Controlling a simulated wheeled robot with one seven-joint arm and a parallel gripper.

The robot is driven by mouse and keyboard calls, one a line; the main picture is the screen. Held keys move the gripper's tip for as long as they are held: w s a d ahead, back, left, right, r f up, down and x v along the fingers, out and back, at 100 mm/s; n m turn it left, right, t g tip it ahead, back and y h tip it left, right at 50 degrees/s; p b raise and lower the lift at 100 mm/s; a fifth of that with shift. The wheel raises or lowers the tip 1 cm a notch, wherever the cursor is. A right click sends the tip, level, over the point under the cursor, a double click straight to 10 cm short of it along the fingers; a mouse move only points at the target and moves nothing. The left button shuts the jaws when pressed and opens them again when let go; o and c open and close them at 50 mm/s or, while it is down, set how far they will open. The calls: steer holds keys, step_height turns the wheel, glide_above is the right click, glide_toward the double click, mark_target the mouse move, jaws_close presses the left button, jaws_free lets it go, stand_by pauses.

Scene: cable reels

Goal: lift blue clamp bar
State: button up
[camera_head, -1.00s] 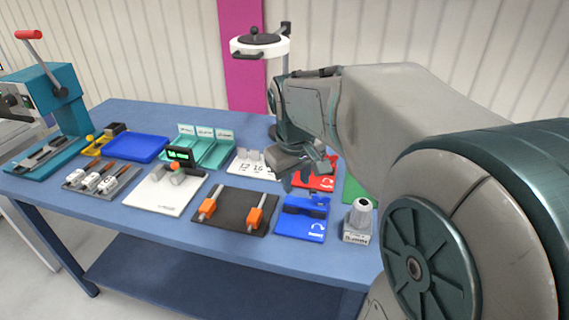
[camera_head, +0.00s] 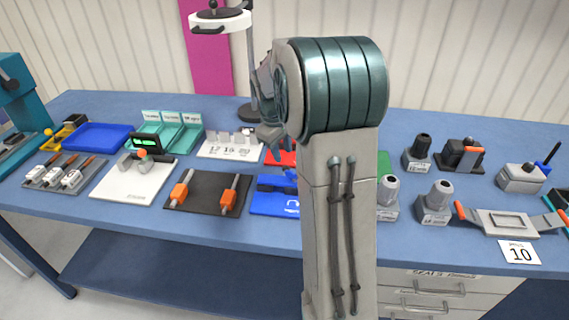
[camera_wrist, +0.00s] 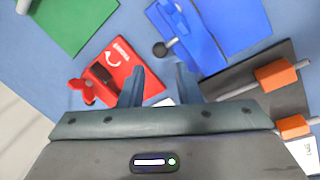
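The blue clamp bar (camera_head: 275,183) lies on a blue base plate (camera_head: 268,208) near the front of the bench, partly hidden behind my arm in the head view.
A red plate with a red clamp (camera_wrist: 120,72) lies close to the left finger. A dark plate with orange clamps (camera_head: 207,192) is left of the blue plate. A green plate (camera_wrist: 75,20) and grey nozzle-like parts (camera_head: 435,203) are on the other side. A stand (camera_head: 250,60) rises behind.

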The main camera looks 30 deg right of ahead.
mark_target(286, 166)
steer(key=f, duration=0.4)
steer(key=d+f, duration=0.1)
steer(key=f, duration=0.1)
steer(key=shift+w+f, duration=0.1)
steer(key=shift+w, duration=0.1)
steer(key=shift+c, duration=0.3)
steer(key=shift+d, duration=0.1)
jaws_close()
